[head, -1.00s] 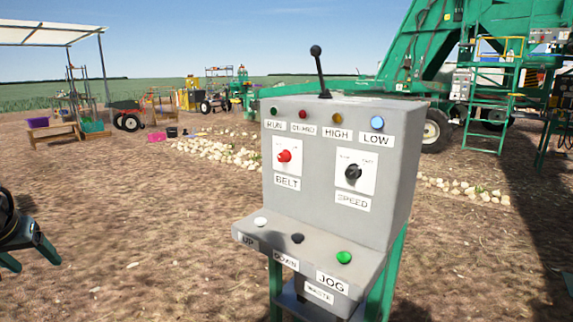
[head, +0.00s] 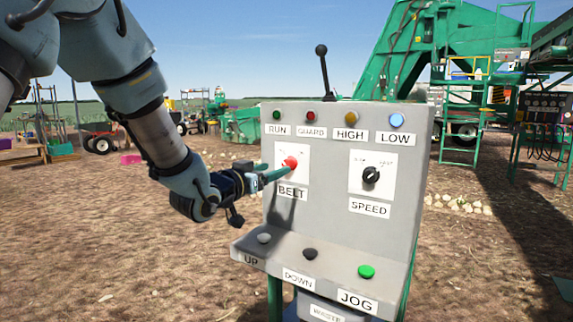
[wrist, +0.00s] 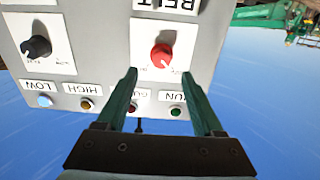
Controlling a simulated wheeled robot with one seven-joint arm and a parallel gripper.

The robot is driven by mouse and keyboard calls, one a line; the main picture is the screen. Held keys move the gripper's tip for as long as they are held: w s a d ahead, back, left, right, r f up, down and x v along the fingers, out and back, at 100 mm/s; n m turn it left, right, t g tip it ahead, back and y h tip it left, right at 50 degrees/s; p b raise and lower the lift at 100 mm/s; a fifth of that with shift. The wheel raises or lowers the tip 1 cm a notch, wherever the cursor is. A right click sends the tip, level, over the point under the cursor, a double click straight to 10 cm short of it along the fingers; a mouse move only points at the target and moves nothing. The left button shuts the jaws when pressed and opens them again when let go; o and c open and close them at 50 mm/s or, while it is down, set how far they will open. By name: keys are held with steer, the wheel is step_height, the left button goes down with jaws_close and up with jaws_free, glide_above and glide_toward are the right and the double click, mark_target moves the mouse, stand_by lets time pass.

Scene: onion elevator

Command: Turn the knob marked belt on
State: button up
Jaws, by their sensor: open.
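The red belt knob (head: 290,163) sits on a white plate above the BELT label (head: 292,191) on the grey control box (head: 330,235). My gripper (head: 276,171) reaches in from the left with its fingertips close to the knob. In the wrist view, which is upside down, the red knob (wrist: 161,57) lies ahead between the two green fingers of my gripper (wrist: 160,80). The fingers are apart and the knob shows clear of both. I cannot read the small marks around the knob.
The black SPEED knob (head: 371,175) is to the right. Indicator lights, including blue LOW (head: 396,120), line the top, and a black lever (head: 323,70) stands behind. White, black and green JOG (head: 366,271) buttons sit on the lower ledge. Open dirt lies left.

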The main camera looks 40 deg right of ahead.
mark_target(286, 164)
steer(key=p+x, duration=0.1)
steer(key=x, duration=0.5)
steer(key=shift+w+d, duration=0.2)
steer(key=shift+d, duration=0.15)
jaws_close()
